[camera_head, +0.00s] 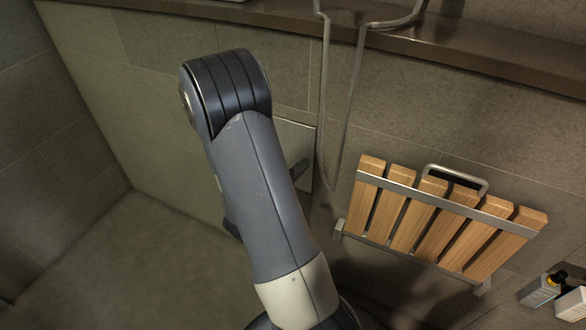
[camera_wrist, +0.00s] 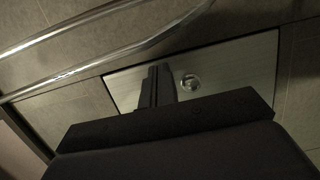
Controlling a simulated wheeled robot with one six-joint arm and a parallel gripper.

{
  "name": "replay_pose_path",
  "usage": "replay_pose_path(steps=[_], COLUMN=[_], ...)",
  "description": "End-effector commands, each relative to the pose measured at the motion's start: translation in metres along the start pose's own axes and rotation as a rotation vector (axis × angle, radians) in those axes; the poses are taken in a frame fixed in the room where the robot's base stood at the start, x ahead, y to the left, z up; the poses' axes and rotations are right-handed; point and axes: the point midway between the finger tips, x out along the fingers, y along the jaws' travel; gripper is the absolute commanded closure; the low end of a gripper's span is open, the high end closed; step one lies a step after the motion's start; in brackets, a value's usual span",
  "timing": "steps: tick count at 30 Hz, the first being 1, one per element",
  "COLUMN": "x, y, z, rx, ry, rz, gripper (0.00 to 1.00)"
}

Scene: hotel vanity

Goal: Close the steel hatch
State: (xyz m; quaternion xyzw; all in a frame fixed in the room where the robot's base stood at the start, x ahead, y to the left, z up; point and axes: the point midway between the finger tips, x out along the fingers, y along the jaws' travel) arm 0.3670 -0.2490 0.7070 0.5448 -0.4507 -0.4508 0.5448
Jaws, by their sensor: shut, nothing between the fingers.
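The steel hatch (camera_head: 294,138) is a pale metal panel low on the tiled wall, partly hidden behind my arm in the head view. In the wrist view the hatch (camera_wrist: 236,66) fills the middle, with a round lock or knob (camera_wrist: 189,82) on its face. My gripper (camera_wrist: 158,84) is shut and empty, its dark fingers in front of the panel just left of the knob. I cannot tell whether the fingers touch the panel, or whether the panel sits flush with the wall. My gripper's body hides the panel's lower part.
Bent metal tubing (camera_head: 339,100) hangs right of the hatch and crosses the wrist view's upper left (camera_wrist: 100,62). A slatted wooden fold-down seat (camera_head: 430,225) is at the right, with bottles (camera_head: 541,290) beyond it. A brown ledge (camera_head: 450,52) runs above. Floor at left (camera_head: 120,260) is clear.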

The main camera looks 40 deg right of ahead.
Motion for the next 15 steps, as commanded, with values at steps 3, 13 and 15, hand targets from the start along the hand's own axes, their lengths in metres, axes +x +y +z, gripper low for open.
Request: replay_pose_path(steps=[3, 13, 15], x=[0.0, -0.008, -0.015], y=[-0.001, 0.0, 0.001], z=[0.0, -0.001, -0.002], rx=[0.0, -0.001, -0.001], ry=[0.0, 0.002, 0.004], rz=[0.0, -0.001, -0.001], gripper=[1.0, 1.0, 1.0])
